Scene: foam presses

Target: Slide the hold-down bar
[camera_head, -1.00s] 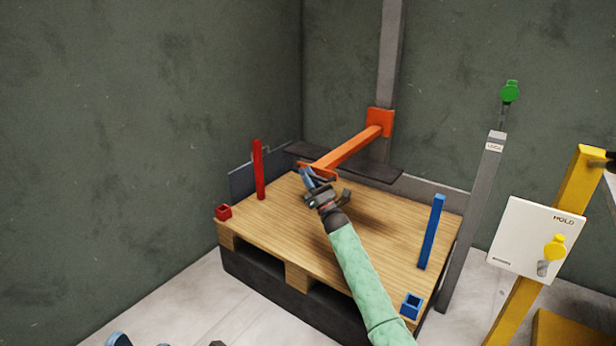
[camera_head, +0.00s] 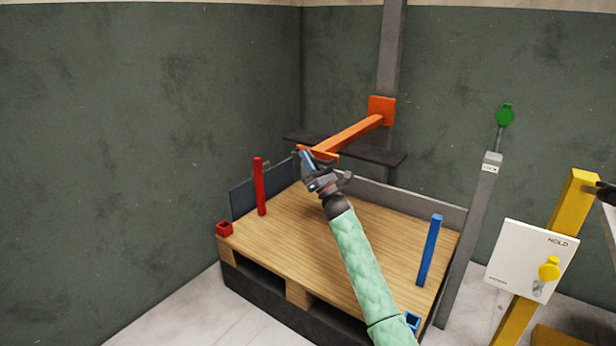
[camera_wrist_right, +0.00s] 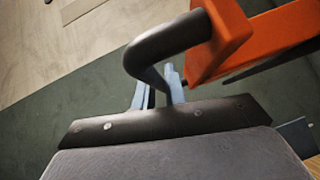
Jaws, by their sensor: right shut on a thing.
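The hold-down bar has an orange arm (camera_head: 348,136) with a short orange crosspiece at its near end. It reaches out from an orange collar (camera_head: 381,110) on a tall grey post (camera_head: 391,50). A long dark bar (camera_head: 372,153) lies level beneath the arm, above the pallet. My right gripper (camera_head: 306,160) is at the arm's near end. In the right wrist view its pale blue fingers (camera_wrist_right: 158,90) are shut on a dark curved handle (camera_wrist_right: 172,42) fixed to the orange end (camera_wrist_right: 222,45). My left gripper is out of view.
A wooden pallet top (camera_head: 310,225) lies below, with a red post (camera_head: 259,186) at left and a blue post (camera_head: 429,250) at right. A grey lever stand (camera_head: 470,235) with a green knob (camera_head: 506,115) and a white HOLD panel (camera_head: 530,260) stand farther right.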

